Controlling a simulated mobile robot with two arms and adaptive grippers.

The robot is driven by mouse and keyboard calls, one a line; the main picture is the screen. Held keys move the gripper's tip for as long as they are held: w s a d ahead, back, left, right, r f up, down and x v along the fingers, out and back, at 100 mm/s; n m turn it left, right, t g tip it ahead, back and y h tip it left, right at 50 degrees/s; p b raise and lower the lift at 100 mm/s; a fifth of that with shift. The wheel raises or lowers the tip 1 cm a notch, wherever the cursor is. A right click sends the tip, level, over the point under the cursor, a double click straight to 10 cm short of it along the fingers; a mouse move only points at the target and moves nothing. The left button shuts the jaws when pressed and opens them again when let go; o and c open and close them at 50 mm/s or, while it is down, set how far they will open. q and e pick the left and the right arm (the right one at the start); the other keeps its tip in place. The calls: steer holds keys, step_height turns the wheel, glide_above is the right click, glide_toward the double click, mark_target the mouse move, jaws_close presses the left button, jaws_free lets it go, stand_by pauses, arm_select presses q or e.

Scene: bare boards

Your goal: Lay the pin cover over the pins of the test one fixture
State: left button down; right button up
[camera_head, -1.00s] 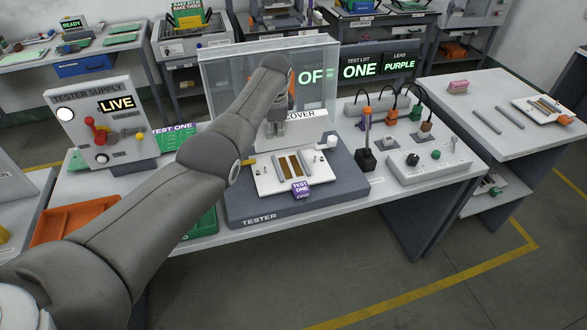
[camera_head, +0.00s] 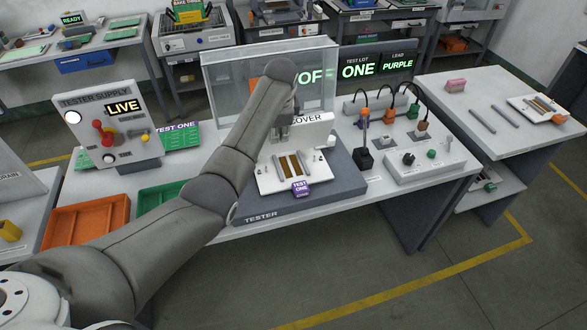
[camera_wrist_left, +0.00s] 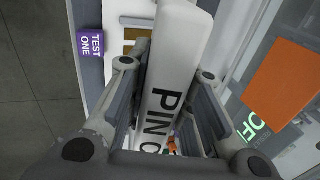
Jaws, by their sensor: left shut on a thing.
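The pin cover (camera_head: 312,126) is a white block lettered "COVER", partly hidden behind my left gripper and wrist. In the left wrist view the cover (camera_wrist_left: 177,72) stands between the two fingers, lettering up its side. My left gripper (camera_head: 284,136) is shut on it, over the rear part of the tester. The test one fixture (camera_head: 268,182) is a white plate with brown strips and grey bars, carrying a purple "TEST ONE" tag (camera_head: 301,188). The fixture lies in front of the cover; its rear is partly hidden. I cannot tell whether the cover touches anything below. My right gripper is not in view.
A clear upright shield (camera_head: 225,75) stands behind the tester (camera_head: 330,201). A dark post tool with an orange top (camera_head: 364,158) and a lead panel (camera_head: 425,166) stand right of it. The supply box (camera_head: 110,125) and orange tray (camera_head: 88,221) are left.

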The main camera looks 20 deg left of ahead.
mark_target(278, 148)
arm_select(q)
steer(key=shift+f, duration=0.1)
